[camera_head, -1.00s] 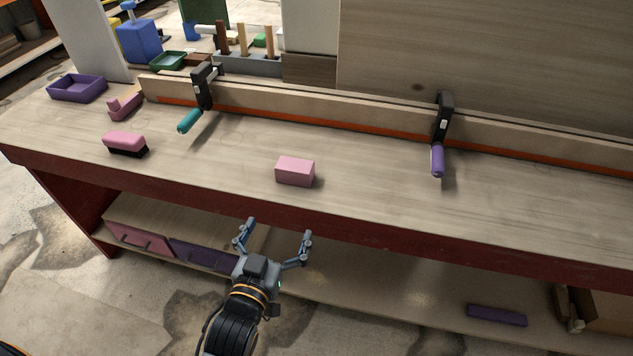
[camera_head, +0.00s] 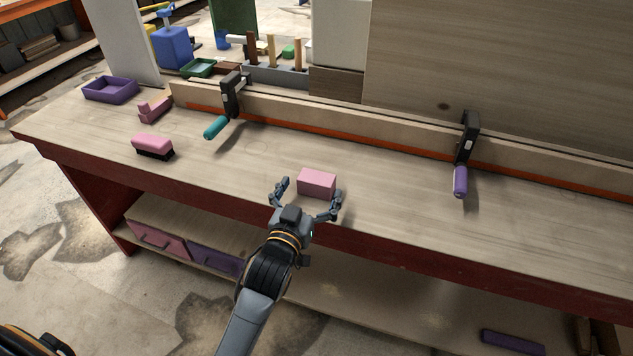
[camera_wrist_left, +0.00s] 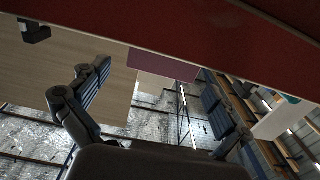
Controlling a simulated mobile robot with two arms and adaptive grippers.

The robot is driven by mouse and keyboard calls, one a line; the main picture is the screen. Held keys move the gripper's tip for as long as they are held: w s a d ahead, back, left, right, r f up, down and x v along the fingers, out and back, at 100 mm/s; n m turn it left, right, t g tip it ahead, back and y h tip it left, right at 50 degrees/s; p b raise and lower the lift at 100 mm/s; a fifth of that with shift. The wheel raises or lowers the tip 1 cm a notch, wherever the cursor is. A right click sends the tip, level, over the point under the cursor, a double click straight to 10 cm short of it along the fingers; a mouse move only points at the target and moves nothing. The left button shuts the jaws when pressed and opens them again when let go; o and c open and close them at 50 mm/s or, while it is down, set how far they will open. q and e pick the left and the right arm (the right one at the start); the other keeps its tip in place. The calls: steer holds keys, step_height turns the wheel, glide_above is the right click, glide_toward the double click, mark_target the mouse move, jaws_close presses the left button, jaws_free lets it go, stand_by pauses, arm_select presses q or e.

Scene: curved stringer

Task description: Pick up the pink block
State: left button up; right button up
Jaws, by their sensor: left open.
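The pink block (camera_head: 317,182) lies on the wooden workbench (camera_head: 400,215), near its front edge. My left gripper (camera_head: 308,200) is open and empty, with its fingers spread at the near side of the block. One finger is to the left of the block and the other is by its right front corner. In the left wrist view the pink block (camera_wrist_left: 163,66) shows between the two spread fingers (camera_wrist_left: 150,90), partly hidden by the bench's red edge. I cannot tell whether a finger touches the block. My right gripper is not in view.
A pink brush (camera_head: 153,146), a pink tool (camera_head: 155,108) and a purple tray (camera_head: 110,90) are on the left of the bench. Clamps with teal (camera_head: 215,127) and purple (camera_head: 460,181) handles hold the long board behind. The bench around the block is clear.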

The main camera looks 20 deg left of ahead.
arm_select(q)
steer(key=w, duration=0.2)
steer(key=shift+w, duration=0.35)
steer(key=c, duration=1.2)
steer(key=shift+s, duration=0.1)
steer(key=shift+r, duration=0.1)
